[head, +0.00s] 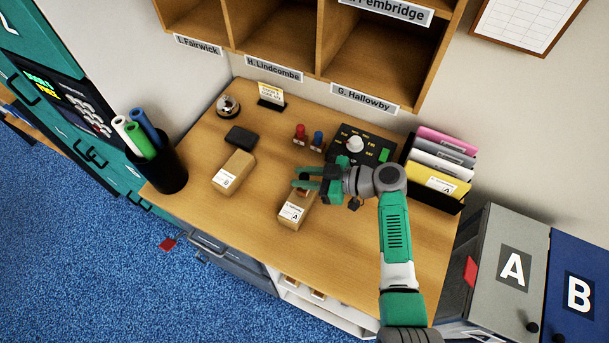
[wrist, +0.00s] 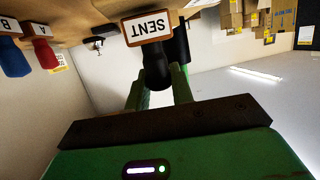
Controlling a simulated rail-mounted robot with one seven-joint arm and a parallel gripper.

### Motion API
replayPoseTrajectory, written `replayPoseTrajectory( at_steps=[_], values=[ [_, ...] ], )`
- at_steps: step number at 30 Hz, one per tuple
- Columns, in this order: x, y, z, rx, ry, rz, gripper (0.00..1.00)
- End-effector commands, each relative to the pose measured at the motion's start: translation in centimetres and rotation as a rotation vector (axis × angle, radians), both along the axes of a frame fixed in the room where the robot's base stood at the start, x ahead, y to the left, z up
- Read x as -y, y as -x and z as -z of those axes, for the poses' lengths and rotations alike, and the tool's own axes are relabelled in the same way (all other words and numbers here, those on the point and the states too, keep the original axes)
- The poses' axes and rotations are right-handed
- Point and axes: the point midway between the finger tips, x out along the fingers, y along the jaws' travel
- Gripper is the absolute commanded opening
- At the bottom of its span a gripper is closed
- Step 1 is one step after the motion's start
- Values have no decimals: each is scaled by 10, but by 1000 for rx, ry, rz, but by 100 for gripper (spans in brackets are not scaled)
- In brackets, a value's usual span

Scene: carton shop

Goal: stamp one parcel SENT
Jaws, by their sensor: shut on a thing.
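My gripper (head: 308,183) is shut on the black handle (wrist: 157,70) of the SENT stamp (wrist: 148,28), which shows upside down in the wrist view. In the head view the fingers hide most of the stamp. A brown parcel with a white A label (head: 295,210) lies on the desk, under and just in front of the fingers. I cannot tell whether the stamp touches it. A second brown parcel with a B label (head: 233,173) lies to the left. A dark flat pad (head: 240,137) lies behind parcel B.
Red (head: 300,134) and blue (head: 318,140) stamps stand behind my gripper, near a black panel with a white knob (head: 355,145). A folder rack (head: 432,183) is at right, a bell (head: 228,106) at back left, a black pen cup (head: 166,168) at left. The desk's front left is clear.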

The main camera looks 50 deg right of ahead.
Motion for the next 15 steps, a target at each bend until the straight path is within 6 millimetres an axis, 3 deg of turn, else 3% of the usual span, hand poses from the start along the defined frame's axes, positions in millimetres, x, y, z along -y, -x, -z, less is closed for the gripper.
replayPoseTrajectory(
  at_steps=[15],
  values=[
    [0,0,6,0,0,0,9]
  ],
)
